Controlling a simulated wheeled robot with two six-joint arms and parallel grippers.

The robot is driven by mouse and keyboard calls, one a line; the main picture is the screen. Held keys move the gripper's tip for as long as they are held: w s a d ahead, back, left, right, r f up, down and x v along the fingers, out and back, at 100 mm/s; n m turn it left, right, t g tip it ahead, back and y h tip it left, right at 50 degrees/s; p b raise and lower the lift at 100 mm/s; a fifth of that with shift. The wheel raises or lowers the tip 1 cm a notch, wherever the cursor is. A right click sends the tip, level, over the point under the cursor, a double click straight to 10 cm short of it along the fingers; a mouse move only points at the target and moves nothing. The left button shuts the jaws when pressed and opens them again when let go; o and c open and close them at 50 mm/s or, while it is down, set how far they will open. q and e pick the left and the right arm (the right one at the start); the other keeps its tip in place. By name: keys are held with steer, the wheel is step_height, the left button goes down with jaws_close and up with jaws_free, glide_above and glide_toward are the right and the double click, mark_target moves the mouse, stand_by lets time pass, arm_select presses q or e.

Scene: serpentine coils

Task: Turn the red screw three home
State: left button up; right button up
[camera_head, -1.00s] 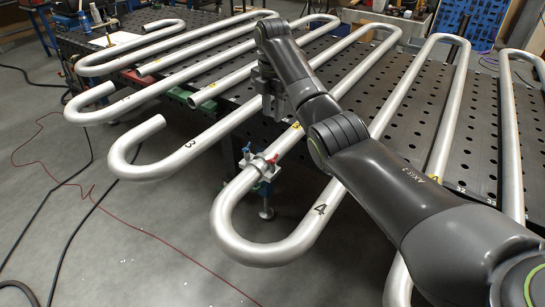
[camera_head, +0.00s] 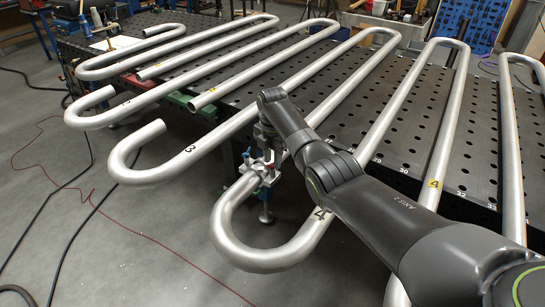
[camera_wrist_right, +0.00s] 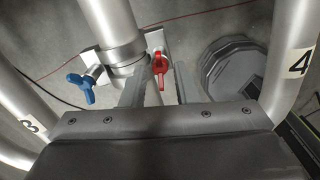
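The red screw (camera_wrist_right: 160,68) is a red wing-shaped handle on the right side of a clamp (camera_wrist_right: 128,58) around a steel pipe, seen in the right wrist view. A blue wing screw (camera_wrist_right: 84,82) sits on the clamp's left side. My right gripper (camera_wrist_right: 160,80) is open. Its two fingers are apart, and the red screw shows in the gap between them; I cannot tell whether they touch it. My left gripper is not in view.
Bent steel coils (camera_head: 225,212) marked with numbers lie across a dark perforated table (camera_head: 375,140) and overhang its near edge. A support foot (camera_wrist_right: 232,68) stands below, right of the clamp. Cables lie on the open grey floor (camera_head: 140,250).

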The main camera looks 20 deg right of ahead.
jaws_close()
